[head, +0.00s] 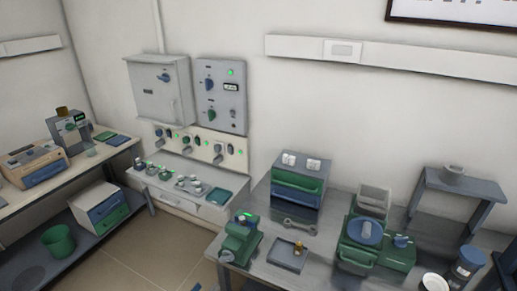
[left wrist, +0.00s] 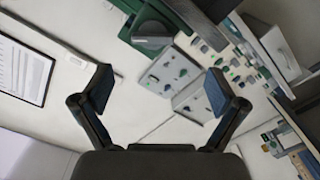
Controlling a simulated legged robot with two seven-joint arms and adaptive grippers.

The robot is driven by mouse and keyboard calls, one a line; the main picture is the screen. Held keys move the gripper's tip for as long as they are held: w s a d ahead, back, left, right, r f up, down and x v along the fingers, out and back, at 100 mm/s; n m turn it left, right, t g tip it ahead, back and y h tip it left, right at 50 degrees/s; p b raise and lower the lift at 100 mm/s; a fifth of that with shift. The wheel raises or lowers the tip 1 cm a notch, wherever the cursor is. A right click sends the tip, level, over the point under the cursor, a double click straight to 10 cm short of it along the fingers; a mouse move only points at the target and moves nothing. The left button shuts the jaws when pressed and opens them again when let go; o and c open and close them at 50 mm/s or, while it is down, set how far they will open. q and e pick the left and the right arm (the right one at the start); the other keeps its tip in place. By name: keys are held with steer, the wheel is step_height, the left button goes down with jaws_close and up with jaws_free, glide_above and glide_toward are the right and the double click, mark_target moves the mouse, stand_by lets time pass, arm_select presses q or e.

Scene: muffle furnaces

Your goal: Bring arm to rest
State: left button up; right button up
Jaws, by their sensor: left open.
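My left gripper (left wrist: 158,90) shows in the left wrist view with its two blue-padded fingers spread wide apart. Nothing is between the fingers, and neither finger touches anything. Beyond them are the pale wall and the grey wall control boxes, seen tilted. In the head view only a small bluish piece shows at the bottom edge, and I cannot tell whether it belongs to my left gripper. My right gripper does not show clearly in either view.
A steel bench (head: 265,208) at the right holds a green vise-like device (head: 238,243), a small tray (head: 288,256), a green-and-blue machine (head: 372,252) and a drawer box (head: 297,185). Wall control boxes (head: 221,96) hang behind. Bare floor (head: 165,250) lies between the benches.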

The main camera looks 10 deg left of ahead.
arm_select(q)
steer(key=s+f+m+g+y+p, duration=0.1)
steer(key=s+f+g, duration=0.3)
steer(key=f, duration=0.5)
steer(key=s+f+m+g+y, duration=0.1)
steer(key=s+f, duration=0.5)
steer(key=f, duration=0.2)
steer(key=s+f+m+g+y+p, duration=0.1)
steer(key=s+f+g+y, duration=0.15)
steer(key=s+f, duration=0.45)
steer(key=s+d+f+m+g, duration=0.1)
steer(key=s+f+g, duration=0.2)
steer(key=s+f, duration=0.4)
steer(key=s+f+m+g+y+p, duration=0.1)
steer(key=s+f+g, duration=0.3)
steer(key=s, duration=0.9)
step_height(320, 180, down, 3)
steer(key=shift+s+d+f, duration=0.2)
steer(key=shift+s+d, duration=0.1)
steer(key=shift+d, duration=0.1)
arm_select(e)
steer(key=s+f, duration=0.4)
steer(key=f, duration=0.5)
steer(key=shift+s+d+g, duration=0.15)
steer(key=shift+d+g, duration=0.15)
